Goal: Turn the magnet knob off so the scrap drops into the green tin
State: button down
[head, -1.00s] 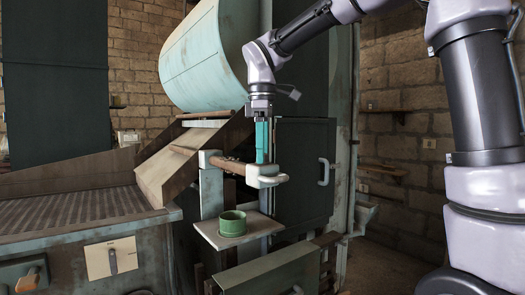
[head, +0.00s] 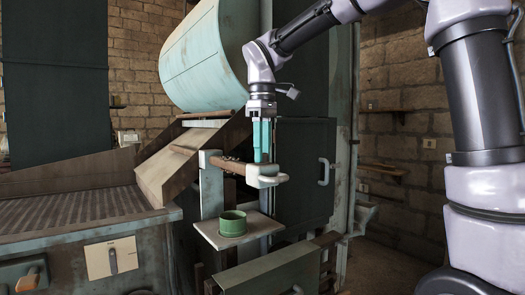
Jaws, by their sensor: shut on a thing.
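Small dark specks show along the bar, too small to tell apart. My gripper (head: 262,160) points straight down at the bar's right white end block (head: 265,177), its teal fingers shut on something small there. I take this to be the magnet knob, but the fingers hide it. The tin lies below and left of my gripper. Its inside is mostly hidden.
A sloping chute (head: 172,165) and a ribbed bed (head: 80,210) lie to the left. A large pale blue drum (head: 205,62) hangs above. A dark cabinet door (head: 305,165) stands close behind my gripper. A switch plate (head: 110,258) is at lower left.

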jog(key=m, duration=1.3)
jog(key=shift+m, duration=0.4)
dwell(0.3)
jog(key=c, duration=0.5)
grip_release()
jog(key=shift+c, duration=0.2)
jog(key=shift+r, duration=0.15)
notch_tip(320, 180, up, 11)
jog(key=shift+f, duration=0.2)
